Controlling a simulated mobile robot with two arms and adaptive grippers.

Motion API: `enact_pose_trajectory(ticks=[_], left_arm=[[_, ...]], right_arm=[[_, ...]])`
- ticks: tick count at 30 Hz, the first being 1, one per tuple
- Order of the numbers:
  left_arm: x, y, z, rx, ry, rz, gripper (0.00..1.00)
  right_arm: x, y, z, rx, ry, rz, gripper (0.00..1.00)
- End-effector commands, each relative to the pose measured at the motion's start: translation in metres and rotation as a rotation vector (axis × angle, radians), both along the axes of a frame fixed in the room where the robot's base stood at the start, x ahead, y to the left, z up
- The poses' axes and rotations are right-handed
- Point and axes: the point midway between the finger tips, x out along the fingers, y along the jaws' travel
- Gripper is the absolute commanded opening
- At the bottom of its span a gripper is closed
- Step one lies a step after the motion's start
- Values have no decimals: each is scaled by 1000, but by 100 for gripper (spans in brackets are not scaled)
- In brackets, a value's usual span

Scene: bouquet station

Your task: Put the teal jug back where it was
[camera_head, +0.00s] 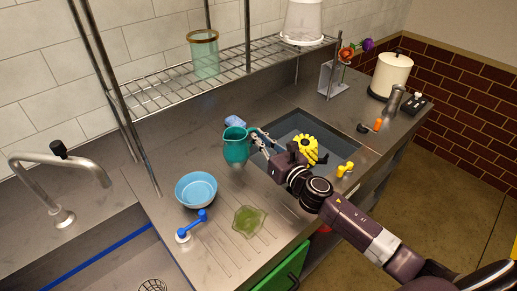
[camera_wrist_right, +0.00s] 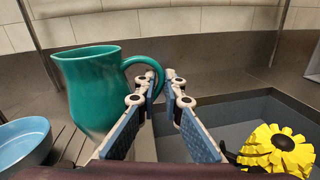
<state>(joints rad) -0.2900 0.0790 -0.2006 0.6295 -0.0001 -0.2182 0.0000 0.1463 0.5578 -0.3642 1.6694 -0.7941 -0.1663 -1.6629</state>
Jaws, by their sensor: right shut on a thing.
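The teal jug (camera_head: 236,146) is upright near the left end of the sunken basin in the head view. In the right wrist view the jug (camera_wrist_right: 92,88) stands left of the fingers, its handle reaching toward them. My right gripper (camera_head: 262,138) is shut on the jug's handle; its fingertips (camera_wrist_right: 165,82) meet the handle in the wrist view. Whether the jug's base touches the counter I cannot tell. My left gripper is not in view.
A blue bowl (camera_head: 196,189), a green glass dish (camera_head: 249,221) and a blue-handled item (camera_head: 190,228) are in front of the jug. A wire shelf (camera_head: 165,88) holding a glass vase (camera_head: 204,58) hangs behind.

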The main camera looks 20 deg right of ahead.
Motion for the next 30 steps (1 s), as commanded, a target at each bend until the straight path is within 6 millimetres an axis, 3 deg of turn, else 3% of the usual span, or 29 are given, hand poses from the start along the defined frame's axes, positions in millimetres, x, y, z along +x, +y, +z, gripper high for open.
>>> enact_pose_trajectory(ticks=[8,21,22,26,30], left_arm=[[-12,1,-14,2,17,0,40],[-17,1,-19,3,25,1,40],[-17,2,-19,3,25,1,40],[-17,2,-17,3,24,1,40],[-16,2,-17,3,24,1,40]], right_arm=[[0,0,-34,4,-1,-1,0],[0,0,-41,2,-3,1,0],[0,0,-42,0,0,0,9],[0,0,-41,0,0,0,23],[0,0,-41,0,0,0,25]])
